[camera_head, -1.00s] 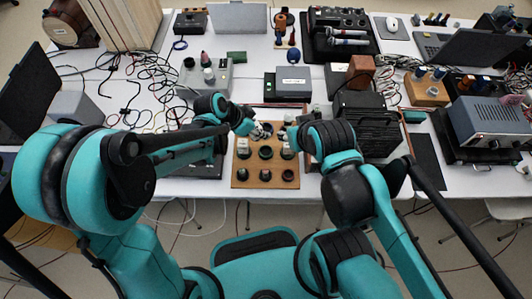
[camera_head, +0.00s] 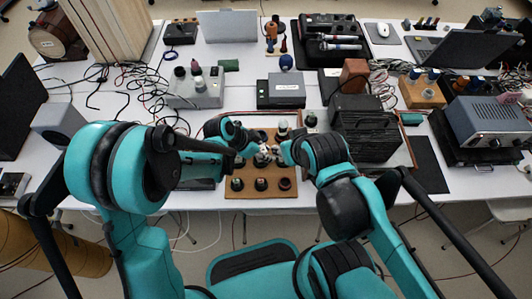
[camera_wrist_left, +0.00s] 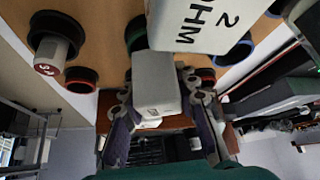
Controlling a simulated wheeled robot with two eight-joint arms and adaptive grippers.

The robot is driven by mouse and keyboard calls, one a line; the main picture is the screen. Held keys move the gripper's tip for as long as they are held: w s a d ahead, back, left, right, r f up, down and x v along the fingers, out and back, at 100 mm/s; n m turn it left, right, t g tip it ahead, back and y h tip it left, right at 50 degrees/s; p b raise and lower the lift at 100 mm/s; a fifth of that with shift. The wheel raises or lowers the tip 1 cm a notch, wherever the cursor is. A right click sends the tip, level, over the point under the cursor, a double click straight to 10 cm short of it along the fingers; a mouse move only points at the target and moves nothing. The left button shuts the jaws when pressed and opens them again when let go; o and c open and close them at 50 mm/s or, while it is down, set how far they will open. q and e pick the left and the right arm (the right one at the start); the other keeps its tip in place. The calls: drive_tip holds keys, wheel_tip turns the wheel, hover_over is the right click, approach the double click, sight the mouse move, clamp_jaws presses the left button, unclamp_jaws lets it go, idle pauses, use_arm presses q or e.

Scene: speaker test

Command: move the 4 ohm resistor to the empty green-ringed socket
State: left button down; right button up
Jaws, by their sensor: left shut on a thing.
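My left gripper (camera_wrist_left: 165,125) is shut on a pale grey resistor block (camera_wrist_left: 156,80), whose label I cannot read. A white block marked 2 OHM (camera_wrist_left: 190,22) stands close by it in the left wrist view. The green-ringed socket (camera_wrist_left: 135,36) shows partly behind the held block. In the head view the brown socket board (camera_head: 262,194) lies at the table's front edge, with my left gripper (camera_head: 258,157) over its middle. My right gripper (camera_head: 277,152) is close beside it; its fingers are too small and hidden to judge.
A hexagonal grey piece (camera_wrist_left: 55,55) stands in a black-ringed socket, beside a red-ringed socket (camera_wrist_left: 82,78); a blue-ringed one (camera_wrist_left: 238,50) is at the right. A black slatted device (camera_head: 366,130) stands right of the board, and a grey box (camera_head: 194,92) behind left.

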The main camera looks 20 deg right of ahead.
use_arm(q)
drive_tip(key=shift+f+b, duration=0.3)
drive_tip(key=shift+b, duration=0.1)
drive_tip(key=c, duration=1.2)
unclamp_jaws()
drive_tip(key=shift+r, duration=0.1)
drive_tip(key=shift+o, duration=0.2)
drive_tip(key=shift+r, duration=0.1)
drive_tip(key=shift+r+p, duration=0.25)
drive_tip(key=shift+p, duration=0.2)
drive_tip(key=p+v, duration=0.4)
drive_tip(key=v, duration=0.8)
